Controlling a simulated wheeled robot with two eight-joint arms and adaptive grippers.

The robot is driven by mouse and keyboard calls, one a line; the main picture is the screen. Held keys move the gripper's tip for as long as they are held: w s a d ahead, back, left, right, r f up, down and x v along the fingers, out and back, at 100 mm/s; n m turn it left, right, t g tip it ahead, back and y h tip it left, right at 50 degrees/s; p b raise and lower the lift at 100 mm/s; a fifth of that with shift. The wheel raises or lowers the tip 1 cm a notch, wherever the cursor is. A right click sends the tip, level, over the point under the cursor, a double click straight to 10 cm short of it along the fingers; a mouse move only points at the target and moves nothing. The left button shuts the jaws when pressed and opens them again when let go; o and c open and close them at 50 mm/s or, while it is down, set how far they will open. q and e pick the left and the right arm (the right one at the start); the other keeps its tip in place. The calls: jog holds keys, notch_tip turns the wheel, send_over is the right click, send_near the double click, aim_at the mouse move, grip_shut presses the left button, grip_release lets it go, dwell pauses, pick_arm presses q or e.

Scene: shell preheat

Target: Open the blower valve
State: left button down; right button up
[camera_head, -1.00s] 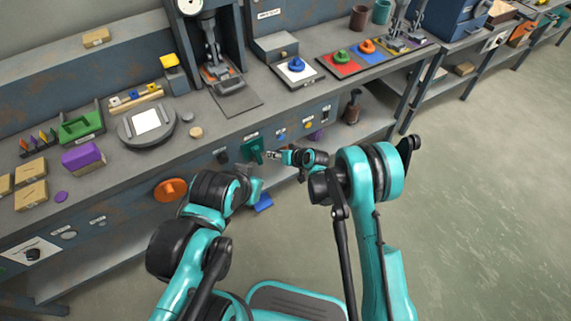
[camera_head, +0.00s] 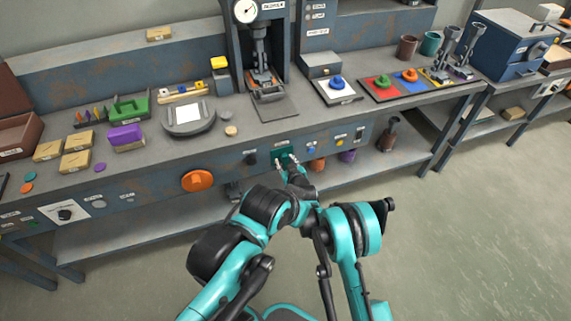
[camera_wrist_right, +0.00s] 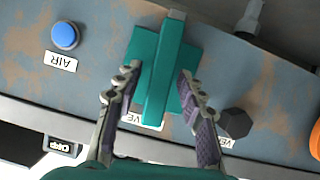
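The teal valve handle (camera_head: 283,152) sits on the front panel of the bench. In the right wrist view it is a long teal bar (camera_wrist_right: 163,75) on a teal plate, with a label partly covered beneath it. My right gripper (camera_head: 289,165) is at this handle. In the right wrist view my right gripper's fingers (camera_wrist_right: 157,92) are apart, one on each side of the bar. A gap shows on the left side of the bar; the right finger is close to it, and contact cannot be told. My left arm reaches toward the panel, but its fingers are not clear.
A blue button (camera_wrist_right: 65,36) labelled AIR and a dark hexagonal knob (camera_wrist_right: 234,123) flank the valve. A large orange knob (camera_head: 198,181) is farther left on the panel. Trays and blocks crowd the benchtop (camera_head: 235,145). Open floor (camera_head: 480,230) lies to the right.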

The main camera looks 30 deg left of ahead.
grip_shut()
jog(key=shift+w, duration=0.1)
jog(key=shift+m+g, duration=0.3)
jog(key=shift+m, duration=0.2)
grip_release()
